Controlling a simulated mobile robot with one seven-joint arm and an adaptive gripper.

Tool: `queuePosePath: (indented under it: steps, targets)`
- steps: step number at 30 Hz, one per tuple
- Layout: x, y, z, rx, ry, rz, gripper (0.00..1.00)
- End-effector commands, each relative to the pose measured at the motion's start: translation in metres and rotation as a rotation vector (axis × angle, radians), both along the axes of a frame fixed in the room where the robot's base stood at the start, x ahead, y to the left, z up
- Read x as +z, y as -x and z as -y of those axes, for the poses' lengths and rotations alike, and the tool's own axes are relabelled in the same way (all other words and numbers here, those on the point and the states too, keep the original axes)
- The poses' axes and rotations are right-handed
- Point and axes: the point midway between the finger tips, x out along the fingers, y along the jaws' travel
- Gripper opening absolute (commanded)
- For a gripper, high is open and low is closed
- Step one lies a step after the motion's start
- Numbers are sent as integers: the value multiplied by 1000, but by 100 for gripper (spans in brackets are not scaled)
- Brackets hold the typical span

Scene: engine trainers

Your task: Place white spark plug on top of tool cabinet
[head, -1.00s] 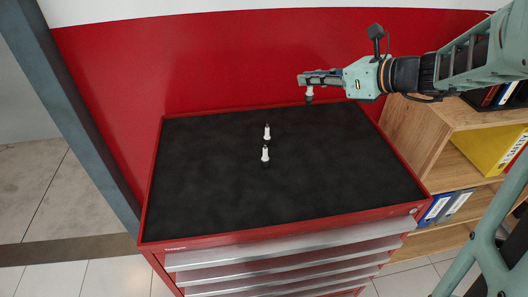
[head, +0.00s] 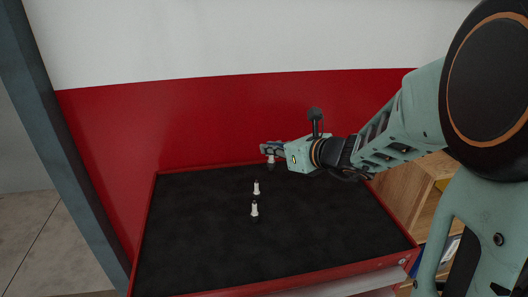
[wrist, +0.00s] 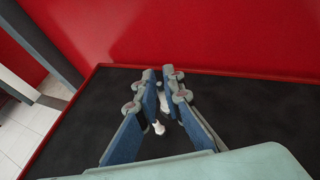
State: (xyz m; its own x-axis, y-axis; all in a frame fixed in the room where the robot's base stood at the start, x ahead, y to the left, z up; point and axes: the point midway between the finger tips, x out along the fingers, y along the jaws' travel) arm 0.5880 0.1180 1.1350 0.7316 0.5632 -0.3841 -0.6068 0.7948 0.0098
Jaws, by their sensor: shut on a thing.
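My gripper (head: 268,150) is shut on a white spark plug (head: 271,159), which hangs upright below the fingers with its dark end down. It is over the back part of the tool cabinet's black top (head: 330,220); I cannot tell whether it touches the top. Two other white spark plugs stand on that top, one behind (head: 256,187) and one in front (head: 254,209), both nearer than my gripper. In the wrist view, my gripper's fingers (wrist: 159,76) point toward the red wall, and white plug parts (wrist: 159,128) show between them.
A red rim (head: 300,283) edges the cabinet top. The red and white wall (head: 200,120) rises right behind it. A wooden shelf (head: 405,190) stands on the right and a grey post (head: 70,150) on the left. Much of the black top is clear.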

Motion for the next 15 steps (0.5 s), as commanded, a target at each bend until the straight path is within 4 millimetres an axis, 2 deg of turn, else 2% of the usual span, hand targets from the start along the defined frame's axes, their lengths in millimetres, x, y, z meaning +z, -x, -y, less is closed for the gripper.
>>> queuePosePath:
  steps: [1, 4, 6, 10, 15]
  targets:
    - [-8, -11, -3, 2, -1, -2, 0]
    - [-17, -31, -7, 2, -2, -2, 0]
    - [-36, -43, -10, 2, 0, -3, 0]
    - [-54, -60, -13, 1, -1, -1, 0]
    - [-64, -71, -15, 1, 0, 1, 0]
